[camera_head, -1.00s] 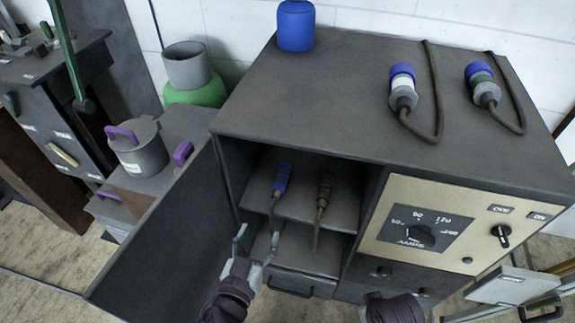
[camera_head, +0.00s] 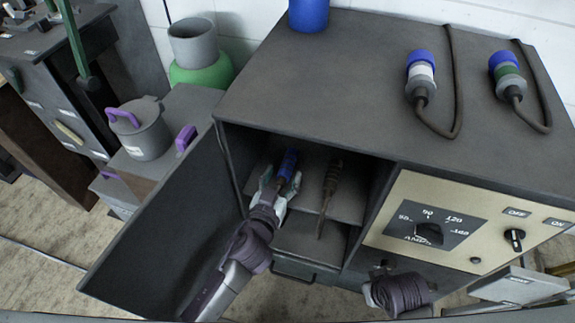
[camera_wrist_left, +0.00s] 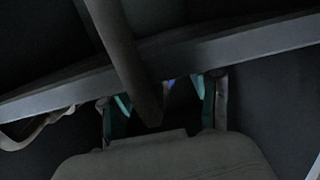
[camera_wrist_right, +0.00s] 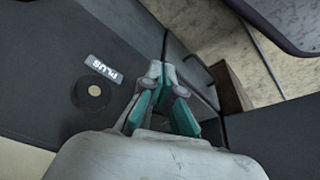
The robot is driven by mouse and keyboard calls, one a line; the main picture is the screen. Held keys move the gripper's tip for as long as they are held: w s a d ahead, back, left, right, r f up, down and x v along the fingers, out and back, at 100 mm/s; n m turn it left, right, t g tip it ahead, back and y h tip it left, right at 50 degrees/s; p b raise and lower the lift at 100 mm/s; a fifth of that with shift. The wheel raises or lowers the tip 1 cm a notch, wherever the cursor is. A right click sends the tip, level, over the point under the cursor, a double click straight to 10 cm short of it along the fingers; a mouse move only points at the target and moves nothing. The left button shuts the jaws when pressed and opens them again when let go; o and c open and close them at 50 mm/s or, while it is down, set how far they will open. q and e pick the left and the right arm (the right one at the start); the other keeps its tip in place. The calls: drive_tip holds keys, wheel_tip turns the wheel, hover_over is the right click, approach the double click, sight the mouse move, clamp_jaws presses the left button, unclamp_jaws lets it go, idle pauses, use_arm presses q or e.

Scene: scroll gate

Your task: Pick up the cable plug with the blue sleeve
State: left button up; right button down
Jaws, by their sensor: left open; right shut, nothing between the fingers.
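The cable plug with the blue sleeve (camera_head: 288,165) lies on the inner shelf of the open cabinet, on the left. My left gripper (camera_head: 277,180) is open inside the cabinet, with its fingers on either side of the plug's lower part; I cannot tell whether they touch it. In the left wrist view, a small spot of blue (camera_wrist_left: 172,81) shows between the open teal fingertips, and a dark rod crosses in front. A brown plug (camera_head: 331,185) lies to the right on the same shelf. My right gripper (camera_wrist_right: 165,85) is shut and empty, beside a dark panel with a "PLUS" label.
The cabinet door (camera_head: 160,230) stands open on the left. The dial panel (camera_head: 440,232) is at the right. Two blue-capped plugs with cables, one with a white band (camera_head: 421,72) and one with a green band (camera_head: 506,75), and a blue cylinder (camera_head: 308,14) sit on top.

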sight(287, 168)
use_arm(q)
drive_tip(key=x, duration=0.3)
drive_tip(key=shift+w+d, duration=0.15)
drive_tip(key=shift+w, duration=0.15)
drive_tip(key=shift+r, duration=0.1)
clamp_jaws()
